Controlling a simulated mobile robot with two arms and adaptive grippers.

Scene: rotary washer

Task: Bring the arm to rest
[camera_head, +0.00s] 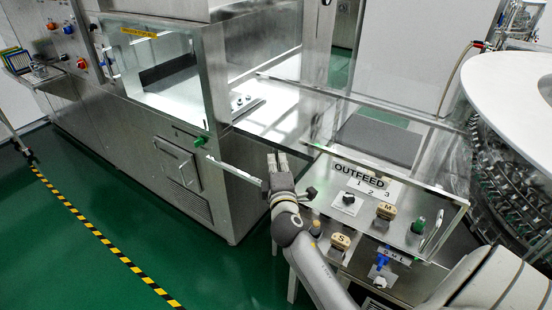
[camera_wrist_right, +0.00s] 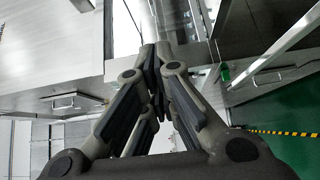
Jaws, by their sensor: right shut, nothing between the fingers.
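My right arm comes in from the bottom of the head view. Its gripper (camera_head: 277,160) is up in front of the outfeed panel, to the left of the OUTFEED label, with its fingertips pointing away from me. In the right wrist view, the fingers of the gripper (camera_wrist_right: 162,50) meet at the tips, and nothing shows between them. The gripper looks empty. My left gripper is not in view.
The outfeed panel (camera_head: 363,176) with knobs is close beside my right arm. A clear guard (camera_head: 440,190) edges it. A door handle bar (camera_head: 234,172) lies just left of the gripper. Green floor (camera_head: 60,240) is open at the left.

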